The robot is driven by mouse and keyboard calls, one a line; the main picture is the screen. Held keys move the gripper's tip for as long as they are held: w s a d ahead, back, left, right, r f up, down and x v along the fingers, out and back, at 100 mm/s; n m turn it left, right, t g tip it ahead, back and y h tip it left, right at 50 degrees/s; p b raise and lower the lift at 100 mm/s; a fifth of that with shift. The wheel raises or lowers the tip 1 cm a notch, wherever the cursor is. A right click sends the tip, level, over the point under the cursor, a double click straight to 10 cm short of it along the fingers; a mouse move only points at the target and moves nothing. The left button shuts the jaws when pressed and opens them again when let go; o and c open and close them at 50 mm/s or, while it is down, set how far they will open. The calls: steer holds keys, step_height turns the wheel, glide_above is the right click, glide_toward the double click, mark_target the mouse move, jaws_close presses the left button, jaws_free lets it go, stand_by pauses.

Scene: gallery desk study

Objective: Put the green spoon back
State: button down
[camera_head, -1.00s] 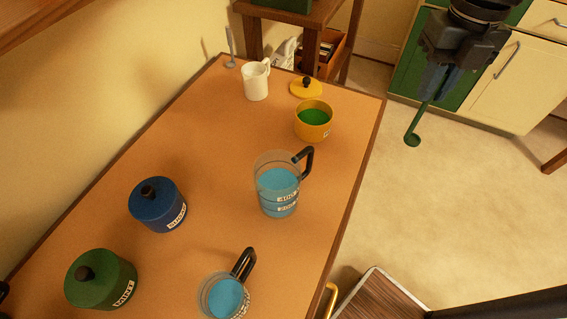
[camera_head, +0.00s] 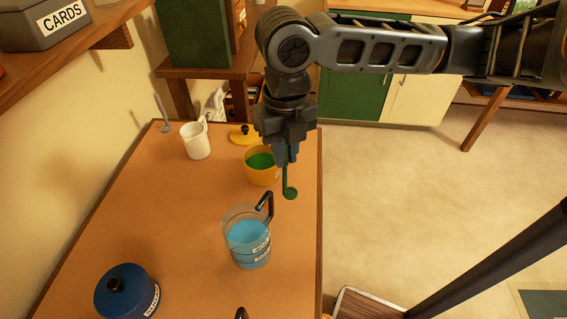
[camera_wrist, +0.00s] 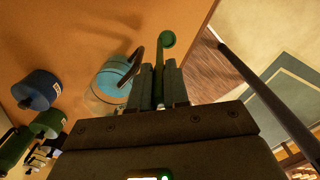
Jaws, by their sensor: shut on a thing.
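The green spoon (camera_head: 290,191) hangs bowl-down from my gripper (camera_head: 287,160), which is shut on its handle. It is in the air by the right edge of the desk, just right of the yellow pot (camera_head: 260,176) with green contents. In the wrist view the spoon (camera_wrist: 167,41) points away from my gripper (camera_wrist: 158,80), its round bowl at the far end. The spoon's upper handle is hidden between the fingers.
A clear jug (camera_head: 247,238) with blue contents stands in front of the yellow pot. A white mug (camera_head: 197,141), a yellow lid (camera_head: 243,136) and a grey spoon (camera_head: 165,118) are at the back. A blue lidded pot (camera_head: 127,292) is front left. Bare desk (camera_head: 150,210) lies between.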

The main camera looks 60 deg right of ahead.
steer(key=shift+f, duration=2.1)
steer(key=shift+f, duration=0.2)
steer(key=c, duration=1.1)
jaws_free()
